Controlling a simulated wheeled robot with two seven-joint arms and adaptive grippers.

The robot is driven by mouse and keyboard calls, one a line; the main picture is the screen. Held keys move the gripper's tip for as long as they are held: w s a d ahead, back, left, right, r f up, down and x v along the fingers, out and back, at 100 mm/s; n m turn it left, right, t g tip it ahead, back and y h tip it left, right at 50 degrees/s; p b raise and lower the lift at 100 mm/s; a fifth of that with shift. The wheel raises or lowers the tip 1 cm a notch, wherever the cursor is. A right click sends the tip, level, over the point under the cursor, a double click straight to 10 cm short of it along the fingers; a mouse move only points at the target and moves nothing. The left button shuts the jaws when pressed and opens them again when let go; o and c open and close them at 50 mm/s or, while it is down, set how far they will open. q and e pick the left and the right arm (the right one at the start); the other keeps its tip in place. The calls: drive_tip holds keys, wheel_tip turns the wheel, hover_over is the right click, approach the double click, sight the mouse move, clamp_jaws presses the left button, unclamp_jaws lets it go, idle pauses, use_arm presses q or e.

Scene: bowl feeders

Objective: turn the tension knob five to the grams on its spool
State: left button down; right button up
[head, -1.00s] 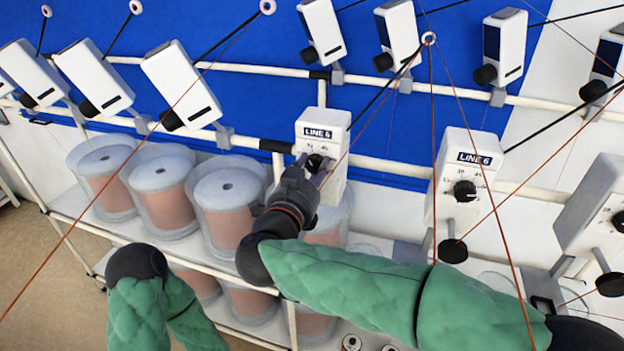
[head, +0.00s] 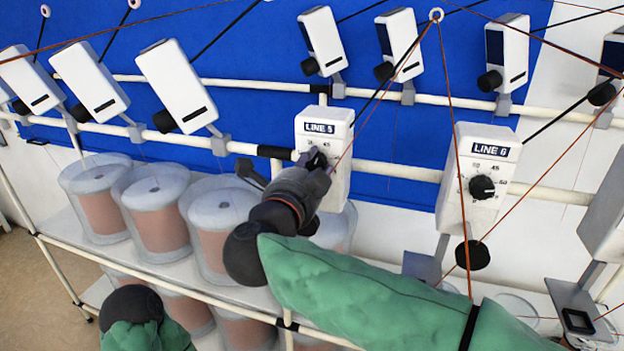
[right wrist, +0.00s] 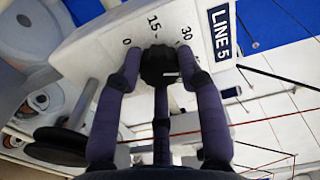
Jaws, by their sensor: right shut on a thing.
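The white LINE 5 unit (head: 337,130) hangs on the rail near the middle of the head view. Its black tension knob (right wrist: 160,66) is clear in the right wrist view, below printed marks 0, 15 and 30. My right gripper (head: 318,160) is shut on the knob; in the right wrist view its fingers (right wrist: 160,72) sit on either side of it. A small pale mark shows at the knob's lower right, but I cannot tell the exact setting. Copper-coloured spools (head: 157,222) stand on the shelf; no gram figures are readable.
The LINE 6 unit (head: 477,185) with its own black knob (head: 482,187) stands to the right. Thin brown threads cross in front of the units. White units hang along the upper rail (head: 440,104). A black disc (right wrist: 56,146) lies close to the left finger in the wrist view.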

drive_tip(key=shift+d+r+m+b, duration=0.25)
drive_tip(key=shift+m+b, duration=0.4)
drive_tip(key=shift+m, duration=0.35)
